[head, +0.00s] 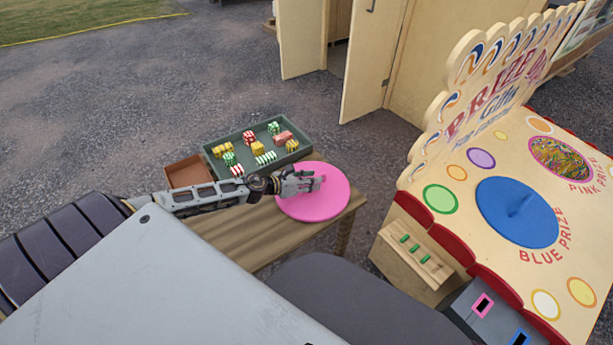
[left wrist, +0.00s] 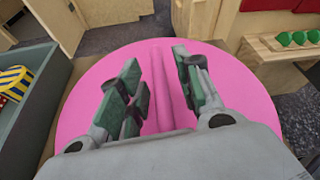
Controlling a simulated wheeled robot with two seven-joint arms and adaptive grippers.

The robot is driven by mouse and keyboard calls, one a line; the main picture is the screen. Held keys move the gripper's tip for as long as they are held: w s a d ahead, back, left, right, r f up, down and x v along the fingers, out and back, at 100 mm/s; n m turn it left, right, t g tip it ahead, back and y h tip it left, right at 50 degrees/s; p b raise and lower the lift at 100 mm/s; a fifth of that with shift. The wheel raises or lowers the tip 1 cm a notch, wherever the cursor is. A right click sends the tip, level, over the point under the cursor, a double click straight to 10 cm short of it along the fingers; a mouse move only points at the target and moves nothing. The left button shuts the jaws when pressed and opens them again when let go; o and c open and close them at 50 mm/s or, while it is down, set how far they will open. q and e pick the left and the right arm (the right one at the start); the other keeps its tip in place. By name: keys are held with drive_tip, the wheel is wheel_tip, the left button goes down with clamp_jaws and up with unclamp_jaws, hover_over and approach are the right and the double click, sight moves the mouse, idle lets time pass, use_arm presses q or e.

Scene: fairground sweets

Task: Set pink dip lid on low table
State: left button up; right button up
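The pink dip lid (head: 322,207) is a flat round disc at the right end of the wooden low table (head: 235,245). It appears to lie flat on the table top, though its underside is hidden. My left gripper (head: 318,182) is over the lid. In the left wrist view, the lid (left wrist: 85,98) fills the middle and has a raised straight ridge handle. The fingers of my left gripper (left wrist: 157,62) stand open on both sides of this ridge, with a small gap showing on each side. My right gripper is not in view.
The prize stall (head: 465,200) on the right has a blue lid (head: 510,222) and an uncovered pink prize hole (head: 560,158). A small rack (head: 408,250) juts from its front.

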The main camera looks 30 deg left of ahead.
use_arm(q)
drive_tip(key=shift+s, duration=0.2)
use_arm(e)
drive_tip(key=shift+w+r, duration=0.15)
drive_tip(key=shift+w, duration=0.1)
use_arm(q)
drive_tip(key=shift+s+a+r, duration=0.1)
drive_tip(key=shift+v, duration=1.75)
drive_tip(key=shift+p+v, duration=0.4)
drive_tip(key=shift+v, duration=0.65)
drive_tip(key=shift+p+v, duration=0.45)
drive_tip(key=shift+v, duration=1.1)
drive_tip(key=shift+p+v, duration=0.3)
drive_tip(key=shift+v, duration=0.95)
drive_tip(key=shift+r, duration=0.1)
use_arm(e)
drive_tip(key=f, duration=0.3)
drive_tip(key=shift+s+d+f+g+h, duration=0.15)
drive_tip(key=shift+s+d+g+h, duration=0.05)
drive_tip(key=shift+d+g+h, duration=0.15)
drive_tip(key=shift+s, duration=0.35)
